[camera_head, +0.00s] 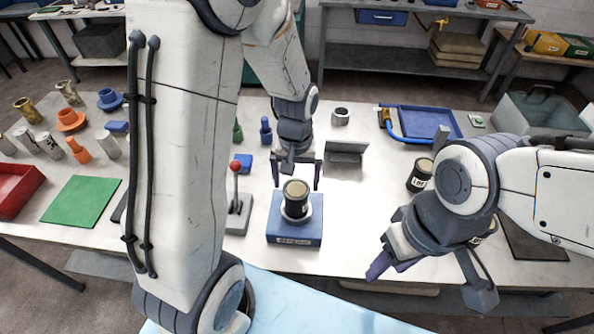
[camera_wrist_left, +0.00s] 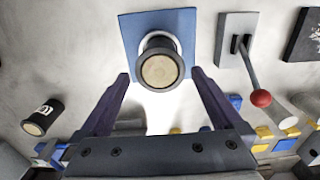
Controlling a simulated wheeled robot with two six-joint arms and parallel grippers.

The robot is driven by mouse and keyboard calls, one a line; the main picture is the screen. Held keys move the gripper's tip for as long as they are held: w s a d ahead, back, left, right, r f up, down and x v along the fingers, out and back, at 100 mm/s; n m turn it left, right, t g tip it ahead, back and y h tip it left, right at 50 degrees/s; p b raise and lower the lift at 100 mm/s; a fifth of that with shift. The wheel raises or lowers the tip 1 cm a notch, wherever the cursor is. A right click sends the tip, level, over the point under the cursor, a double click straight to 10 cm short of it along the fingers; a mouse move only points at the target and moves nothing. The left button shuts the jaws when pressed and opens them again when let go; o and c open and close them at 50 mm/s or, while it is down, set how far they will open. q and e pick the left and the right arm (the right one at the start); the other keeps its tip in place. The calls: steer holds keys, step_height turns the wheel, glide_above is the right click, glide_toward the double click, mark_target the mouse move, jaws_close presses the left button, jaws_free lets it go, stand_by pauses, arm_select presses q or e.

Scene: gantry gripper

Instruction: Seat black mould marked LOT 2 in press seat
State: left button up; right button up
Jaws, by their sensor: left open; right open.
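A black mould (camera_head: 296,188) with a tan top stands upright in the light ring of the blue press seat (camera_head: 281,233); its marking does not show. In the left wrist view this mould (camera_wrist_left: 160,68) stands in the ring on the blue plate (camera_wrist_left: 130,25). My left gripper (camera_head: 296,184) is open, just behind and above it, with its fingers apart on either side. Another black mould (camera_head: 420,172) with a white label, partly readable as LOT, stands to the right. My right gripper (camera_head: 430,286) is open and empty at the front right.
A lever with a red knob (camera_head: 236,167) stands just left of the seat. A grey angled block (camera_head: 345,157) is behind right. A blue tray (camera_head: 430,122) lies at the back right. A labelled item is partly hidden behind my right gripper. A green mat (camera_head: 82,200) lies left.

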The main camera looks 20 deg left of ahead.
arm_select(q)
steer(key=shift+r, duration=2.25)
arm_select(e)
steer(key=shift+f, duration=0.3)
